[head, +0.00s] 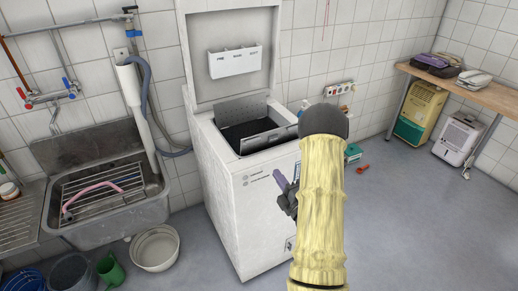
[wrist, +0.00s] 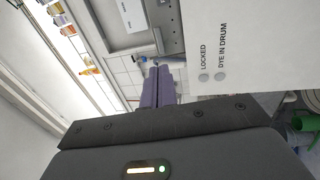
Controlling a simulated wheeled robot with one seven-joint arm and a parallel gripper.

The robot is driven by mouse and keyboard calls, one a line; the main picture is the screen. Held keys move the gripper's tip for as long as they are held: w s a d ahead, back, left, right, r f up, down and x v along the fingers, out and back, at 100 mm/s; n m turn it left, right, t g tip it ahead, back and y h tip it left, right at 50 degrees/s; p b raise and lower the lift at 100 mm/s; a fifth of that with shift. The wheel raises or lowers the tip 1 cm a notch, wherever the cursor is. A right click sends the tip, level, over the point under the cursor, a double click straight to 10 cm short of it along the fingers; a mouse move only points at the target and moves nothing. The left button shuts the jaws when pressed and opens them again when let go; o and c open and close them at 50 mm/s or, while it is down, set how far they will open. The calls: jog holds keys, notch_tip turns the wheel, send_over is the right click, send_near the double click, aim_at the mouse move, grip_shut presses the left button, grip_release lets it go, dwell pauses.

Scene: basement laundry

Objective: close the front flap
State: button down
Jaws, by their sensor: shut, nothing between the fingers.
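The top-loading washing machine (head: 241,196) stands in the middle of the head view with its lid (head: 231,30) raised. Its opening shows a dark drum with two grey metal flaps. The front flap (head: 269,139) is tilted up along the front side of the opening, and the rear flap (head: 240,107) stands up at the back. My gripper (head: 280,179) is in front of the machine's front panel, below the top edge, apart from the flaps. In the wrist view its purple fingers (wrist: 158,86) are shut and empty, beside the white panel (wrist: 235,50) marked LOCKED and DYE IN DRUM.
A steel sink (head: 105,205) with a wire rack is left of the machine, with a white basin (head: 155,248) on the floor before it. A wooden counter (head: 470,80) stands at the right over a dehumidifier (head: 458,140). The floor at right is mostly clear.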

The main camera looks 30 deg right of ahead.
aim_at(254, 142)
jog(key=w+p, duration=0.1)
jog(key=w, duration=0.3)
jog(key=w+r, duration=0.1)
jog(key=w, duration=0.3)
jog(key=w+r+p, duration=0.1)
jog(key=w, duration=0.4)
jog(key=shift+w+a+r+p, duration=0.1)
jog(key=shift+a+r+p, duration=0.05)
jog(key=shift+a+p, duration=0.15)
